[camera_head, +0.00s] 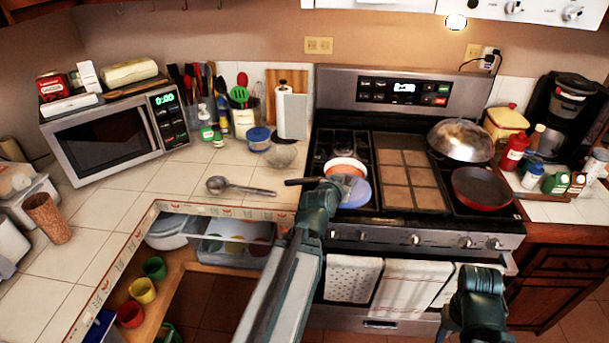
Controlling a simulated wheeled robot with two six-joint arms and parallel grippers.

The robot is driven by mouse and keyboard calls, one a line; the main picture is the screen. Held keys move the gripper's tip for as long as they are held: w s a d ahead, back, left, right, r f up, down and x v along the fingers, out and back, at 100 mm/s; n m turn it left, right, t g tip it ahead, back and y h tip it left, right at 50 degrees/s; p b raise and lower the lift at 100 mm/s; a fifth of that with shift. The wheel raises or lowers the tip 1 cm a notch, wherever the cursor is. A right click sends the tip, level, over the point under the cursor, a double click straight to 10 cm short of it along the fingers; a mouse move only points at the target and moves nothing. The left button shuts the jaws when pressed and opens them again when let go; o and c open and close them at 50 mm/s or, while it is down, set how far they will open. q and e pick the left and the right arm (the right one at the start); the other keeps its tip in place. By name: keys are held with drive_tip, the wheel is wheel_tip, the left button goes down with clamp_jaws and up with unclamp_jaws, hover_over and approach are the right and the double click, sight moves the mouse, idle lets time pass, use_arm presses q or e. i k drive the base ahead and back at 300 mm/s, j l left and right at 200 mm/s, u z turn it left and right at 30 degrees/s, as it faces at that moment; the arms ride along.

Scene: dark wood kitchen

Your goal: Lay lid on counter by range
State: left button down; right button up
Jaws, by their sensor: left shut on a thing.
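My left gripper (338,190) is over the front left of the range (398,229), shut on a blue, round, lid-like piece (357,193). The gripper hides part of this lid. Just behind it, an orange-and-white pan (346,165) sits on the left burners; a dark handle points left toward the counter. The tiled counter (225,171) lies left of the range. My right gripper (480,300) is low at the right, in front of the range; its fingers are not clear.
A ladle (240,187) and a clear bowl-like dome (280,156) lie on the counter left of the range. A blue-topped container (258,138) stands behind them. A domed metal lid (460,139) and red pan (481,187) are on the right burners.

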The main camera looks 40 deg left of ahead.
sight(230, 165)
drive_tip(key=i+j+u, duration=0.2)
drive_tip(key=j, duration=0.2)
drive_tip(key=j+u, duration=0.2)
drive_tip(key=j, duration=0.25)
drive_tip(key=i+j+u, duration=0.15)
drive_tip(key=i+j, duration=0.1)
drive_tip(key=j, duration=0.1)
